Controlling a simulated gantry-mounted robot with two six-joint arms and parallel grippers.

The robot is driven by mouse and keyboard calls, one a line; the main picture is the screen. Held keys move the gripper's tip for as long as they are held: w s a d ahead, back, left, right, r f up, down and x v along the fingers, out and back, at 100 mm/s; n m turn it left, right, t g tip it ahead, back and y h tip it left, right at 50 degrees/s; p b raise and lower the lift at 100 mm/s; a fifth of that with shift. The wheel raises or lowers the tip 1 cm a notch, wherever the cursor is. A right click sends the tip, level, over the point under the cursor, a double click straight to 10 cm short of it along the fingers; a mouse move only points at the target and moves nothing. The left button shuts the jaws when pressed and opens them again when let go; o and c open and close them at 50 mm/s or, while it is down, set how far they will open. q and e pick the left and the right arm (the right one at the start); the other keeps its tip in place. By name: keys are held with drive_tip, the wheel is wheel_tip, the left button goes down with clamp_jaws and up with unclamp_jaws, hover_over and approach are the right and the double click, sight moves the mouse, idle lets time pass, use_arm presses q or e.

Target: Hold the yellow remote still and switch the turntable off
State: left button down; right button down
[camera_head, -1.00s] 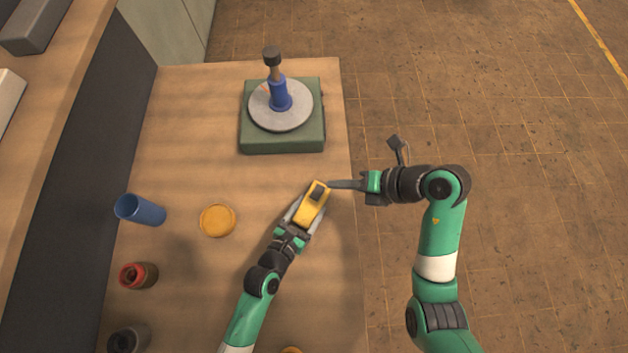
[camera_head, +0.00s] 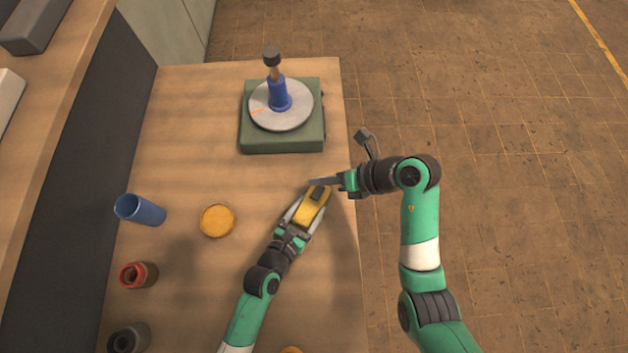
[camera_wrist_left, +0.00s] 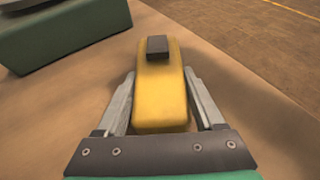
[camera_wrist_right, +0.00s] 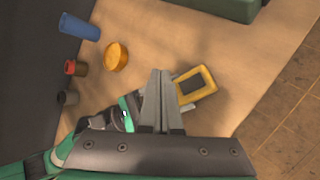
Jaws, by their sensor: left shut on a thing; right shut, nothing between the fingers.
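The yellow remote (camera_head: 313,210) lies near the table's right edge, with a dark raised part at its far end. My left gripper (camera_head: 307,212) is shut on its sides; the left wrist view shows a finger along each side of the remote (camera_wrist_left: 162,100). My right gripper (camera_head: 313,182) is shut and empty, its tips by the remote's far end in the head view. The right wrist view shows these closed fingers (camera_wrist_right: 160,78) beside the remote (camera_wrist_right: 208,80); contact cannot be told. The turntable (camera_head: 283,143) has a green base and a grey disc with an orange mark.
A blue stand with a dark-topped piece (camera_head: 278,95) rises from the disc. A blue cup (camera_head: 140,210), a round yellow-orange piece (camera_head: 217,221), a red-rimmed jar (camera_head: 139,275) and a dark jar (camera_head: 128,340) stand to the left. The table between remote and turntable is clear.

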sight(319, 197)
use_arm(q)
drive_tip(key=shift+s+f, duration=0.15)
drive_tip(key=shift+f, duration=0.15)
use_arm(e)
drive_tip(key=shift+s+a+f, duration=0.1)
drive_tip(key=shift+s+f, duration=0.05)
drive_tip(key=shift+f, duration=1.35)
drive_tip(key=shift+s+a+f, duration=0.1)
drive_tip(key=shift+s+f, duration=0.05)
drive_tip(key=shift+f, duration=1.45)
drive_tip(key=shift+s+f, duration=0.1)
drive_tip(key=shift+f, duration=0.55)
drive_tip(key=shift+r, duration=0.1)
drive_tip(key=shift+r, duration=0.7)
drive_tip(key=shift+w+d+r, duration=0.1)
drive_tip(key=shift+w+r, duration=0.05)
drive_tip(key=shift+r, duration=1.1)
drive_tip(key=shift+w+d+r, duration=0.1)
drive_tip(key=shift+w+r, duration=0.05)
drive_tip(key=shift+r, duration=1.1)
